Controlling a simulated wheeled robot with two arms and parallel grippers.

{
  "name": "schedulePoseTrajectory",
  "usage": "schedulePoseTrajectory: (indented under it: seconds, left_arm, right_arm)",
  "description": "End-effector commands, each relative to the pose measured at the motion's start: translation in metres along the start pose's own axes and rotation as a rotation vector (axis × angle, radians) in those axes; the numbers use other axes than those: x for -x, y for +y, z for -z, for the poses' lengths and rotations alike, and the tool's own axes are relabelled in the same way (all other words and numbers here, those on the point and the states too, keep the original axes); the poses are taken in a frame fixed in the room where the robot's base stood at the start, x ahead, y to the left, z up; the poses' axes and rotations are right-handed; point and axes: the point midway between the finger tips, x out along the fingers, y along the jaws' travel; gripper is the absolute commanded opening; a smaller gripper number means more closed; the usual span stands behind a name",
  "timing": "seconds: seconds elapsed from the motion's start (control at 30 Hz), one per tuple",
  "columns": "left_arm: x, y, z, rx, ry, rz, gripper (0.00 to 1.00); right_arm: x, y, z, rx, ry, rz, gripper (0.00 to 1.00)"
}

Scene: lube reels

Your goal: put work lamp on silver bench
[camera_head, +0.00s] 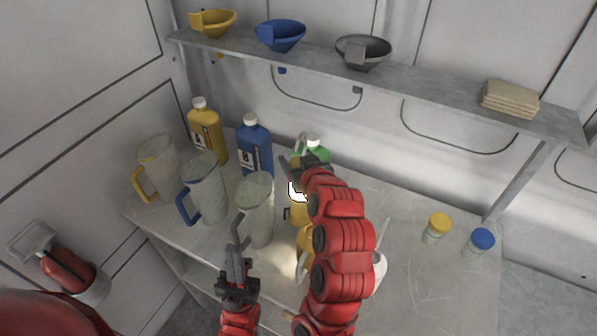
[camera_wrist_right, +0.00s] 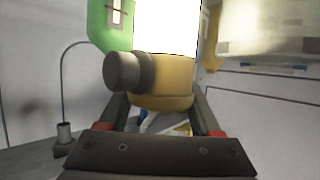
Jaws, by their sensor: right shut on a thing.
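The work lamp (camera_wrist_right: 165,80) fills the middle of the right wrist view, with a yellow body, a dark knob and a glaring white light. My right gripper (camera_wrist_right: 160,105) is shut on its yellow body. In the head view the lamp's bright patch (camera_head: 298,192) shows beside my red right arm, which hides much of it. The lamp is over the silver bench (camera_head: 440,285), a scratched grey metal top; I cannot tell whether it touches the surface. My left gripper (camera_head: 238,262) is in front of the clear jug with a grey handle; its jaw opening is unclear.
Clear jugs (camera_head: 206,190) and yellow and blue bottles (camera_head: 255,150) crowd the bench's left half. A green bottle (camera_head: 315,152) stands behind the lamp. Yellow-lidded (camera_head: 437,228) and blue-lidded (camera_head: 481,242) jars stand right. A shelf (camera_head: 430,88) with funnels runs above.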

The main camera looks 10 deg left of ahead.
Motion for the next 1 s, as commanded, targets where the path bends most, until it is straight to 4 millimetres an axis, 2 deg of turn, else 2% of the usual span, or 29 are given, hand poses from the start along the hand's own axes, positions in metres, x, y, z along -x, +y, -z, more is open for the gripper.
schedulePoseTrajectory:
  seconds: [0.13, 0.4, 0.73, 0.77, 0.8, 0.83, 1.0]
  left_arm:
    - [-0.006, 0.0, 0.001, 0.0, 0.0, 0.0, 0.0]
    - [-0.018, -0.001, 0.003, 0.0, 0.0, 0.0, 0.0]
    - [-0.014, -0.001, 0.002, 0.0, 0.0, 0.0, 0.0]
    - [-0.015, -0.001, 0.003, 0.0, 0.0, 0.0, 0.0]
    - [-0.015, -0.001, 0.003, 0.0, 0.0, 0.0, 0.0]
    - [-0.015, -0.001, 0.003, 0.0, 0.0, 0.0, 0.0]
    - [-0.015, -0.001, 0.003, 0.0, 0.0, 0.0, 0.0]
  right_arm:
    - [-0.004, 0.0, -0.008, 0.0, 0.004, 0.001, 0.0]
    - [-0.017, 0.0, -0.04, -0.001, 0.005, 0.0, 0.0]
    - [-0.019, 0.0, -0.043, -0.001, 0.008, 0.0, 0.0]
    - [-0.018, 0.0, -0.043, 0.0, 0.008, -0.001, 0.69]
    - [-0.018, 0.0, -0.043, -0.001, 0.007, 0.0, 0.76]
    - [-0.018, 0.0, -0.043, -0.001, 0.007, 0.0, 0.77]
    - [-0.018, 0.0, -0.043, -0.001, 0.007, 0.0, 0.77]
